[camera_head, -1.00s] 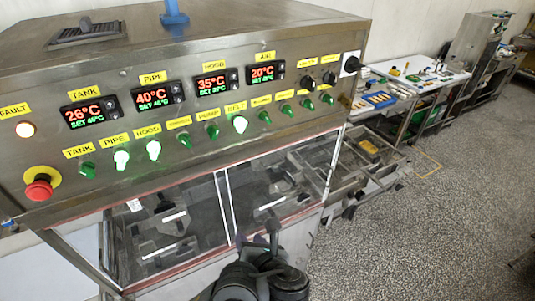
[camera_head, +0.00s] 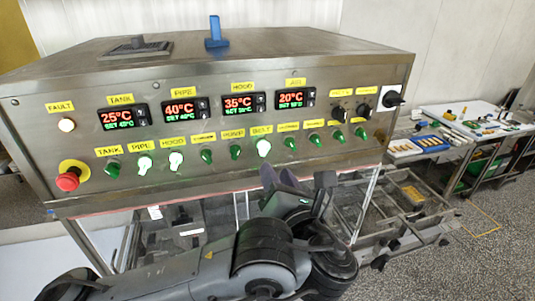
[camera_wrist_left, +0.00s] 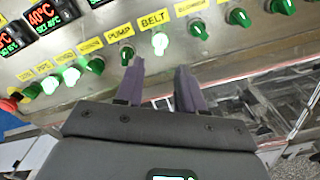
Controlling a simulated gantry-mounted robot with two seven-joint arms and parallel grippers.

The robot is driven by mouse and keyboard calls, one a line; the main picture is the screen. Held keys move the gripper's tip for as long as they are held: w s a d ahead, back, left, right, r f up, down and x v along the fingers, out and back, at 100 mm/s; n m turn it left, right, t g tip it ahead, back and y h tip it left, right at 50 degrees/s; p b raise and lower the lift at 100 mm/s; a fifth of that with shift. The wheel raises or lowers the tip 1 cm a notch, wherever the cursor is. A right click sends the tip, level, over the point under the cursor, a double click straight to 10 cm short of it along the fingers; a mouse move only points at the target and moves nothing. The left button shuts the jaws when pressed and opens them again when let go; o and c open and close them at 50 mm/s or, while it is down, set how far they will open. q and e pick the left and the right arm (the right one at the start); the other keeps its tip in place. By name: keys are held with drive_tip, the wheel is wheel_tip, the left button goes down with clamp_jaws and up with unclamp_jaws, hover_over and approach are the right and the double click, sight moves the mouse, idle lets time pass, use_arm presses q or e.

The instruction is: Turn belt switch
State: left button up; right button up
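The belt switch (camera_head: 264,148) is a knob glowing white-green under a yellow BELT label on the steel control panel (camera_head: 215,183). It also shows in the left wrist view (camera_wrist_left: 160,43), just ahead of the fingertips. My left gripper (camera_head: 280,177) is below the switch in the head view, its two dark purple fingers pointing up at the panel. In the left wrist view, the fingers (camera_wrist_left: 160,68) are apart with nothing between them. The gripper appears apart from the switch. My right gripper is not in view.
A dark green pump switch (camera_head: 235,152) is left of the belt switch, with another green switch (camera_head: 290,143) on its right. Lit pipe (camera_head: 145,163) and hood (camera_head: 176,161) switches and a red stop button (camera_head: 68,180) are further left. Temperature displays sit above.

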sight(265, 152)
use_arm(q)
drive_tip(key=p+x, duration=0.1)
drive_tip(key=x, duration=0.5)
drive_tip(key=shift+w+a+r, duration=0.1)
drive_tip(key=shift+w, duration=0.1)
drive_tip(key=shift+w+a+p, duration=0.15)
drive_tip(key=shift+w+p, duration=0.15)
drive_tip(key=shift+w, duration=0.35)
clamp_jaws()
